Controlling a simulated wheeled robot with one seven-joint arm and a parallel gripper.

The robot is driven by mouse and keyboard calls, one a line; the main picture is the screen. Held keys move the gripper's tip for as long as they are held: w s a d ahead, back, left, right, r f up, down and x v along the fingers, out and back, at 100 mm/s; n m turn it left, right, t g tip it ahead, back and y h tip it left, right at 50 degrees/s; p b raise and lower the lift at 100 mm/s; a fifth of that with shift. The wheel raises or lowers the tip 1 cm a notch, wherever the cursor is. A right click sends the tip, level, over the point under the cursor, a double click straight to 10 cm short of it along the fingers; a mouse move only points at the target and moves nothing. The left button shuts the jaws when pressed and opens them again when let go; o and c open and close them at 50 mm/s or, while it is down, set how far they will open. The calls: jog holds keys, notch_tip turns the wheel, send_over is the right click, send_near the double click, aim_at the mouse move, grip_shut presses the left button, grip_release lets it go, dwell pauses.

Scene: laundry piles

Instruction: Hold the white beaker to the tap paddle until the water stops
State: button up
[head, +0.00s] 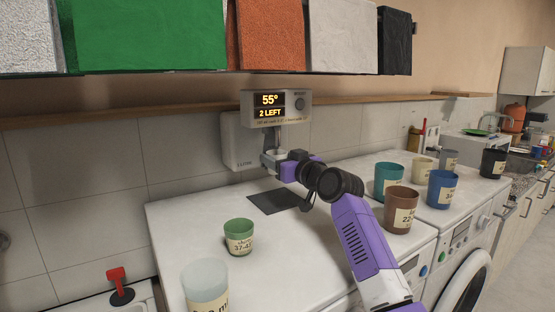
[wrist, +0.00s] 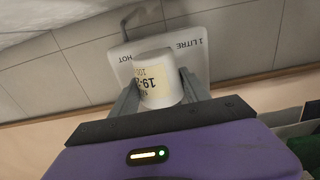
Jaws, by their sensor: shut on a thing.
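The white beaker (wrist: 157,72) with a yellow label reading "19-2…" sits between the two grey fingers of my gripper (wrist: 160,88) in the wrist view. My gripper (head: 272,160) is shut on it, at the wall dispenser, below the display box (head: 277,108). The display reads "55°" and "2 LEFT". In the wrist view the beaker is in front of the white dispenser panel (wrist: 192,48), marked "1 LITRE" and "HOT". The tap paddle is hidden, and I cannot tell whether the beaker touches it. No water stream is visible.
A dark mat (head: 277,202) lies below my gripper on the white machine top. A green cup (head: 239,237) and a pale translucent cup (head: 205,283) stand at front left. Teal (head: 388,182), brown (head: 400,210) and blue (head: 441,189) cups stand right of my arm.

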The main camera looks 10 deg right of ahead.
jog(key=shift+p+v, duration=0.85)
jog(key=shift+v, duration=1.65)
jog(key=shift+s, duration=0.1)
jog(key=p+v, duration=0.1)
jog(key=v, duration=0.8)
jog(key=shift+s, duration=0.4)
jog(key=shift+d+r, duration=0.1)
jog(key=shift+d, duration=0.05)
